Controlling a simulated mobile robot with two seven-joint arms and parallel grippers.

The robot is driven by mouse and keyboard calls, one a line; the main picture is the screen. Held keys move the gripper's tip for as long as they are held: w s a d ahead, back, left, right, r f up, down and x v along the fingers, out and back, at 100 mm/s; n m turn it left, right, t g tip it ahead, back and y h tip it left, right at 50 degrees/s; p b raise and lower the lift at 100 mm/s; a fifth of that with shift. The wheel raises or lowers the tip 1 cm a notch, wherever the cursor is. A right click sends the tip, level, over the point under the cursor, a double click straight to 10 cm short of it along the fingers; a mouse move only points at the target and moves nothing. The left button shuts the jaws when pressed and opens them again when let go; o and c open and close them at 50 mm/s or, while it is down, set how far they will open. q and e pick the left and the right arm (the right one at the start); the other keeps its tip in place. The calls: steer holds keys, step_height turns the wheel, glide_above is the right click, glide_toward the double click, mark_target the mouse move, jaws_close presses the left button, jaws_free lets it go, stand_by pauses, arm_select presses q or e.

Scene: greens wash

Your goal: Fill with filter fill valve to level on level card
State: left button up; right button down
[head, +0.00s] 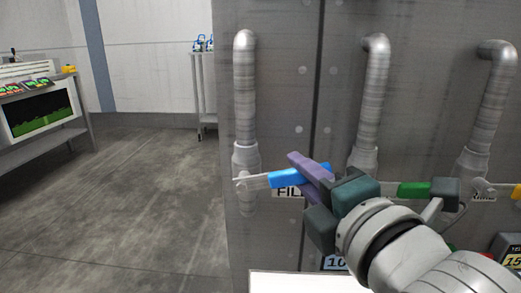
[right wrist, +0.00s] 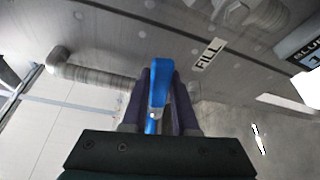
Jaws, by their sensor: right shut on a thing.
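The fill valve has a blue handle (head: 284,179) on a pale grey lever, below the left pipe on the grey panel. The handle (right wrist: 158,88) also shows between the fingers in the right wrist view. A blue-edged card (head: 335,263) reading about "10" is mostly hidden behind my right arm. My left gripper is out of view.
A green valve handle (head: 413,189) is to the right of my gripper. A yellow-marked card (head: 514,261) is at the right edge. A white surface (head: 295,283) lies below. A bench with a screen (head: 40,112) stands at left; the floor between is clear.

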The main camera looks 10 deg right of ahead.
steer(key=r+n+p, duration=0.1)
steer(key=p, duration=0.1)
steer(key=r+n+g+p, duration=0.1)
steer(key=p, duration=0.1)
steer(key=shift+w+a+r+h, duration=0.15)
steer(key=shift+a+r+h, duration=0.15)
steer(key=shift+a, duration=0.05)
steer(key=shift+a+r+n+p, duration=0.2)
steer(key=shift+n+p, duration=0.4)
steer(key=shift+p, duration=0.55)
steer(key=shift+g, duration=0.3)
steer(key=shift+f, duration=0.1)
steer(key=c, duration=0.7)
jaws_free()
